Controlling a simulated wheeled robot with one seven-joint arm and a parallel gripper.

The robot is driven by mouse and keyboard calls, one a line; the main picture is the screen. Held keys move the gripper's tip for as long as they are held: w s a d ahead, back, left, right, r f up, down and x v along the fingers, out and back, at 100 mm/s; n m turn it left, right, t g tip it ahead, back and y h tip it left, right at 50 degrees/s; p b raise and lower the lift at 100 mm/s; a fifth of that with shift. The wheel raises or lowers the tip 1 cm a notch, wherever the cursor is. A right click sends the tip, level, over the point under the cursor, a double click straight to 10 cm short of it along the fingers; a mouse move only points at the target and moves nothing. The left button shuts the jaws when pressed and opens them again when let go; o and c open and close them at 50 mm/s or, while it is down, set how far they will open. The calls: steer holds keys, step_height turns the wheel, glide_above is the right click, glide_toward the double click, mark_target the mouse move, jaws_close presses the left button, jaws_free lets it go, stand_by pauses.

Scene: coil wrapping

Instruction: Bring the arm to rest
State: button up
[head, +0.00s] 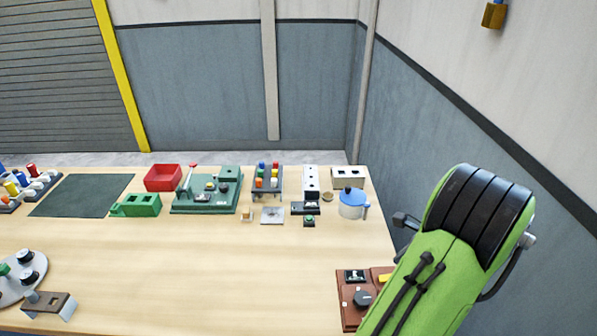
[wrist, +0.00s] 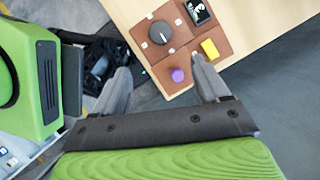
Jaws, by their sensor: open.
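My green arm (head: 440,260) is raised at the right of the head view, over the right end of the table. In the wrist view, the two grey fingers of my gripper (wrist: 161,66) are spread apart. Nothing is held between them. Beyond the fingers lies a brown panel (wrist: 186,69) with a black dial, a yellow block and a purple knob. The gripper appears apart from the panel. In the head view, my arm hides part of this panel (head: 349,312), and I cannot make out the fingertips there.
A red bin (head: 163,178), a green board (head: 205,205) and a blue-lidded pot (head: 352,204) stand along the back. A grey disc (head: 12,285) sits at the left. A wall rises at the right.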

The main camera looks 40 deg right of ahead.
steer(key=w+a+r+n+g+h, duration=0.1)
steer(key=w+a+r+n, duration=0.4)
steer(key=w+a+n, duration=0.3)
steer(key=w+a+r+n+h, duration=0.1)
steer(key=w+a+r+n, duration=0.4)
steer(key=w+a+n, duration=0.3)
steer(key=s+a+r+n+t, duration=0.1)
steer(key=s+a+n, duration=0.1)
steer(key=a+n, duration=0.3)
steer(key=s+a+r+n+b, duration=0.1)
steer(key=s+a+n, duration=0.2)
steer(key=a+n, duration=0.2)
steer(key=s+a+r+n+t, duration=0.1)
steer(key=s+a+n, duration=0.1)
steer(key=a+n, duration=0.3)
steer(key=a, duration=0.3)
steer(key=shift+s+r+n+t, duration=0.3)
steer(key=shift+r, duration=0.05)
steer(key=shift+a, duration=0.1)
